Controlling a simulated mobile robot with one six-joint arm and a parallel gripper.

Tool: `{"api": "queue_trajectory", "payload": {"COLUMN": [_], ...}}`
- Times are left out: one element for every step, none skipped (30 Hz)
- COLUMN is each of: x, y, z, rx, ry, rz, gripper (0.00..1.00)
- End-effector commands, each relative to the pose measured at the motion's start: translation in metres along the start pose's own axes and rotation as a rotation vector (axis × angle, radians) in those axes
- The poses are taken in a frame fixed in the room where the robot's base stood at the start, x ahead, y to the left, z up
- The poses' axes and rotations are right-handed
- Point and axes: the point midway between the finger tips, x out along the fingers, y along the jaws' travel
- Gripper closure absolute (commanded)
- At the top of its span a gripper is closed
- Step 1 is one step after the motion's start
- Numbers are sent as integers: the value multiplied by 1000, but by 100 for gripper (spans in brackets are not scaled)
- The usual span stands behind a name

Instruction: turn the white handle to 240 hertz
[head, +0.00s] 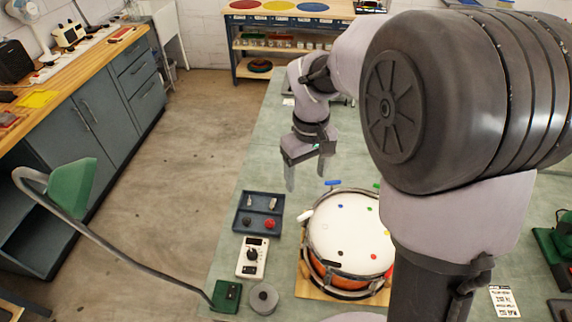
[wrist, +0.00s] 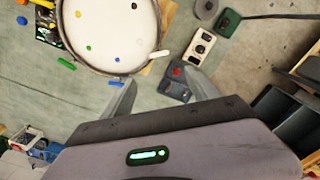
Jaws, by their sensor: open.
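The white handle (head: 305,216) sits at the left rim of a drum (head: 345,232) with a white head and an orange shell. It also shows in the wrist view (wrist: 159,54), sticking out from the drum's rim. A blue handle (head: 333,183) is at the drum's far rim. My gripper (head: 306,180) is open and empty, above the bench beyond the drum, apart from the white handle. In the wrist view the white handle lies between the fingertips' directions, beyond them. My arm hides the drum's right side in the head view.
Left of the drum are a dark compartment tray (head: 236,222) with small parts, a white box with a black dial (head: 250,258), a grey round piece (head: 262,298) and a green lamp base (head: 227,294). A printed card (head: 505,301) lies at the right. Bench left of my gripper is clear.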

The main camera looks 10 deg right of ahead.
Motion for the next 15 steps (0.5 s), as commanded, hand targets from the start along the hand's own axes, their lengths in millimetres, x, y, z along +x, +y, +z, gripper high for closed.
{"api": "queue_trajectory", "payload": {"x": [17, 26, 38, 48, 56, 67, 76, 84, 94, 102, 108, 118, 124, 130, 137], "y": [0, -1, -1, -1, -1, -1, -1, -1, -1, -1, -1, -1, -1, -1, -1], "z": [1, 2, 2, 2, 2, 2, 2, 2, 2, 2, 2, 2, 2, 2, 2], "rx": [0, 1, 2, 2, 1, 2, 3, 3, 2, 3, 3, 4, 4, 3, 4], "ry": [-5, -5, -5, -5, -5, -4, -5, -4, -4, -4, -3, -3, -4, -3, -3], "rz": [-2, -3, -3, -2, -3, -3, -3, -3, -2, -3, -3, -3, -3, -2, -3], "gripper": [31, 31, 31, 31, 31, 31, 31, 31, 31, 31, 31, 31, 31, 31, 31]}}
